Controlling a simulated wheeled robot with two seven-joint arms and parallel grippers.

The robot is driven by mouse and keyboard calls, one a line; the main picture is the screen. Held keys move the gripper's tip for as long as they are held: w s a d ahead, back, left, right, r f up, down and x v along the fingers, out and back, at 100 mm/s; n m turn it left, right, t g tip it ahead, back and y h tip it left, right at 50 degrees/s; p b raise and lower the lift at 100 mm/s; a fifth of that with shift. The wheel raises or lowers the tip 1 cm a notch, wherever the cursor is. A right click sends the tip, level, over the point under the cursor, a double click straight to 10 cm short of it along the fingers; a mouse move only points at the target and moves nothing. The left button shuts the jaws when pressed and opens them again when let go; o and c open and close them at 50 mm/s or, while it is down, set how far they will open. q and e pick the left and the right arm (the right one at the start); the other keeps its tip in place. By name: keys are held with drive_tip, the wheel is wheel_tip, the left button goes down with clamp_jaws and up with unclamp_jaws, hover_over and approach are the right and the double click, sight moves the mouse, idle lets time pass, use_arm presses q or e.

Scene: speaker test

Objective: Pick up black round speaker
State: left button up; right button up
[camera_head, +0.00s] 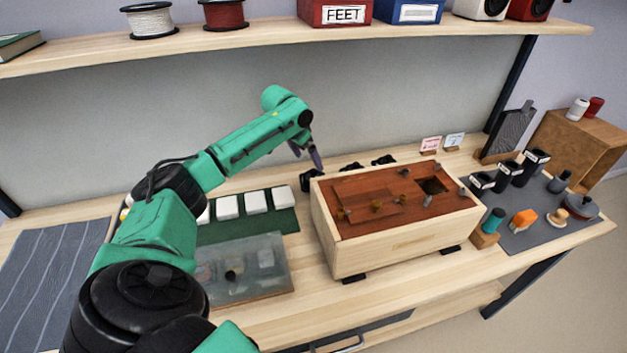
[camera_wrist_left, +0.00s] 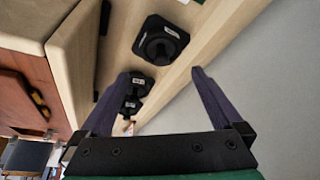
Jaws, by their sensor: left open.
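Several black speakers stand in a row behind a wooden box with a reddish-brown top (camera_head: 395,200). In the head view the left one (camera_head: 309,181) is partly hidden by the box, and another black piece (camera_head: 384,159) shows farther right. The left wrist view shows a black round speaker on a square base (camera_wrist_left: 160,42) and a second one (camera_wrist_left: 140,84) beyond it. My left gripper (camera_head: 307,158) is open and empty, above the speaker row behind the box. Its fingers (camera_wrist_left: 161,73) are apart in the left wrist view. My right gripper is not in view.
A shelf (camera_head: 250,38) with spools and bins runs above. A green mat with white blocks (camera_head: 284,199) and a clear-lidded tray (camera_head: 245,290) lie left of the box. A grey mat (camera_head: 540,238) with dark jars is at right. The back wall is close behind the speakers.

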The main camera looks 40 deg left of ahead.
sight(313, 170)
use_arm(q)
drive_tip(key=p+x, duration=0.1)
drive_tip(key=x, duration=0.6)
drive_tip(key=shift+w+f, duration=0.1)
drive_tip(key=shift+f, duration=0.1)
drive_tip(key=shift+w+f, duration=0.1)
drive_tip(key=shift+f, duration=0.15)
drive_tip(key=shift+a, duration=0.1)
drive_tip(key=c, duration=1.2)
clamp_jaws()
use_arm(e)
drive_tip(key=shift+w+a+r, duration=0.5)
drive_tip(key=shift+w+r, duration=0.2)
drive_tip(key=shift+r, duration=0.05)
